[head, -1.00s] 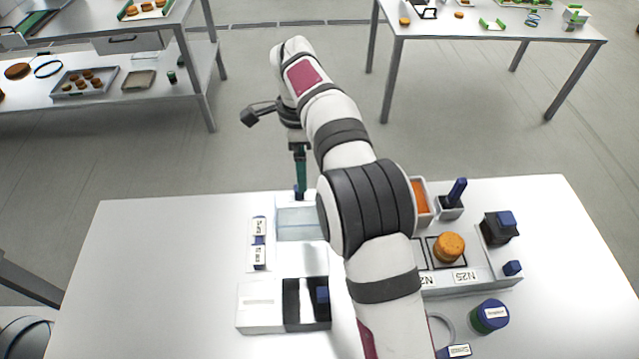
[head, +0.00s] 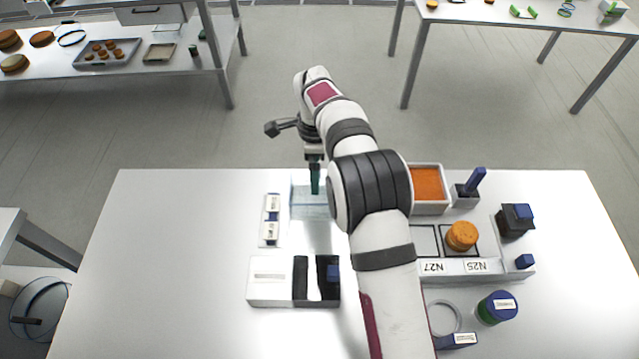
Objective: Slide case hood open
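A clear, pale-blue case (head: 309,211) with a see-through hood stands near the far edge of the table, left of my arm in the head view. My gripper (head: 314,190) points down over the case's far part, its green fingers close together in the picture. Whether they touch the hood, and the gap between them, cannot be made out. My arm hides the case's right side. The hood's handle cannot be made out now.
A labelled white strip (head: 270,220) lies left of the case. A white box with black slots (head: 272,282) stands nearer. Right of my arm are an orange-filled tray (head: 427,205), a rack with an orange round (head: 461,236), and a blue-lidded jar (head: 498,307). The table's left side is clear.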

